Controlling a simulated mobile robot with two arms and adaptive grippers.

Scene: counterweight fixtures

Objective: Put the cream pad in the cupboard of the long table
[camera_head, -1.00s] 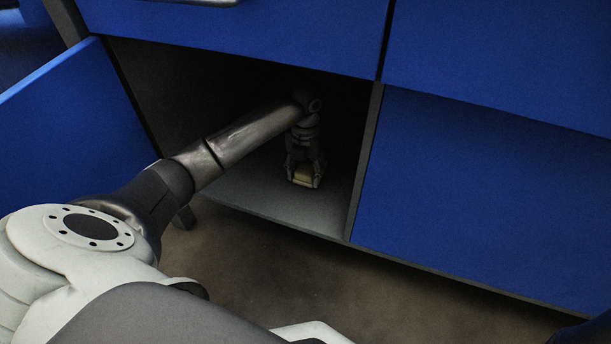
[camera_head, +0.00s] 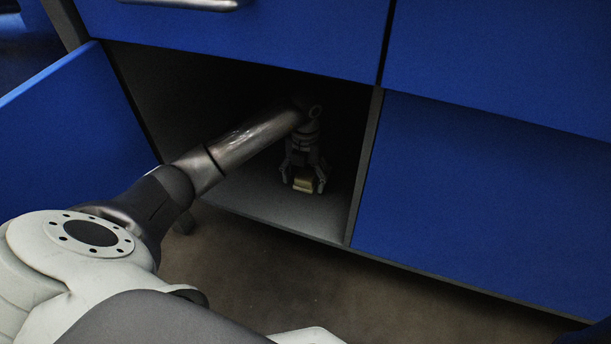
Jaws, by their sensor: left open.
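The cream pad (camera_head: 304,185) is a small block on the floor of the open cupboard (camera_head: 262,205), in its right part. My left gripper (camera_head: 304,183) reaches into the cupboard from the left and points down over the pad. Its fingers are open, one on each side of the pad, with a gap visible. The cupboard is the dark lower compartment of the blue long table (camera_head: 240,35). My right gripper is not in view.
The open blue cupboard door (camera_head: 75,125) stands at the left. A closed blue panel (camera_head: 480,200) is to the right, past the grey divider (camera_head: 364,165). A drawer with a metal handle (camera_head: 195,3) is above. The cupboard's back is dark.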

